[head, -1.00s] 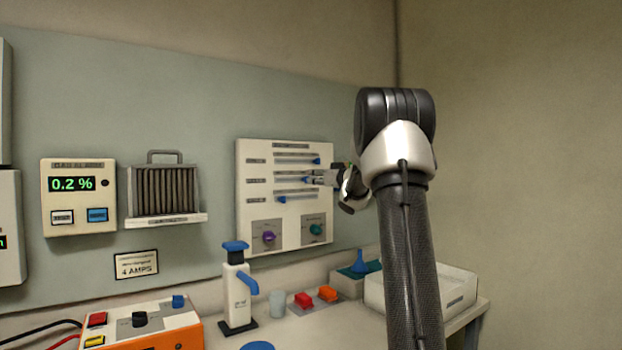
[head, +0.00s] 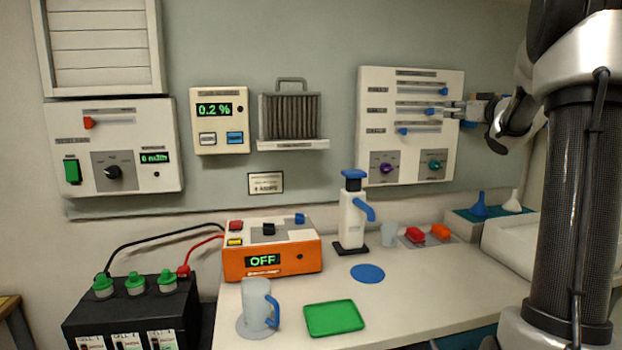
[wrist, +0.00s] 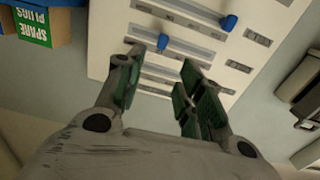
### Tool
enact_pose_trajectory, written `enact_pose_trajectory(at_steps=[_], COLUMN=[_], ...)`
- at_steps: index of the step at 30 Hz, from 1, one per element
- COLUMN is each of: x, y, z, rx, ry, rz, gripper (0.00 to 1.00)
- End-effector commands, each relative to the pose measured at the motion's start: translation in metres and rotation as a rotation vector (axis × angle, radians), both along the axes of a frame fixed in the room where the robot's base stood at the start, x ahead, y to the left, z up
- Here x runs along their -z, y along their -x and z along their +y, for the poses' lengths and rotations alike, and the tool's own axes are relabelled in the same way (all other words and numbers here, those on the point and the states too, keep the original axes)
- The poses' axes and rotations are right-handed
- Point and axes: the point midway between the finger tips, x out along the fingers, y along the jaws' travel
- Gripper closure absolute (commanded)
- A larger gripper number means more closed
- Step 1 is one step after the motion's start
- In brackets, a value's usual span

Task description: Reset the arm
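My gripper (wrist: 158,85) shows in the wrist view with its two green-padded fingers spread apart and nothing between them. In the head view my gripper (head: 455,108) is at the right part of the white slider panel (head: 364,150), near the middle slider. A blue slider knob (wrist: 163,42) shows just beyond the fingertips in the wrist view, and another blue knob (wrist: 229,23) sits to its right. I cannot tell whether a finger touches the panel.
A black battery (head: 135,310) stands at left. A box marked SPARE PLUGS (wrist: 42,25) is near the panel.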

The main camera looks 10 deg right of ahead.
Motion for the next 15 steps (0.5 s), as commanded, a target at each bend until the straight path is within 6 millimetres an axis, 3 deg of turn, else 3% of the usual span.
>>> enact_pose_trajectory(at_steps=[2,5,8,9,11,15], x=[0.012,0.050,0.107,0.128,0.154,0.196], y=[0.001,0.013,0.051,0.077,0.119,0.211], z=[-0.014,-0.049,-0.083,-0.089,-0.082,-0.021], rx=[0.054,0.197,0.364,0.430,0.503,0.540], ry=[0.047,0.085,0.088,0.085,0.073,0.020], rz=[0.048,0.178,0.379,0.476,0.628,0.939], gripper=[0.62,0.62,0.62,0.62,0.62,0.62])
